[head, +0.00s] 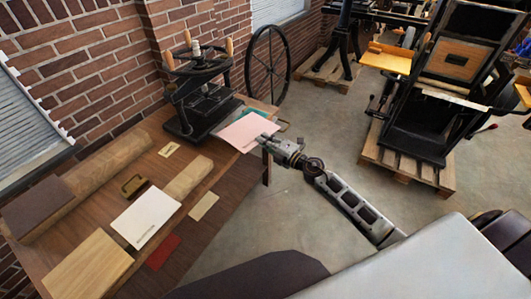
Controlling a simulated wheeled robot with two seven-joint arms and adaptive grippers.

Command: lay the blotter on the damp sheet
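The pink blotter (248,130) is a flat sheet at the table's right end, in front of the black hand press (203,105). My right gripper (268,141) is at its right edge and appears shut on it; the fingertips are small. I cannot tell whether the blotter touches what is under it. A white sheet with a dark line of print (144,216) lies on the front part of the table. My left gripper is not in view.
The wooden table (75,226) also holds a long brown roll (107,166), a shorter roll (188,178), a brass-coloured object (134,186), a pale wooden board (88,266) and a red piece (163,252). A spoked wheel (268,67) stands behind.

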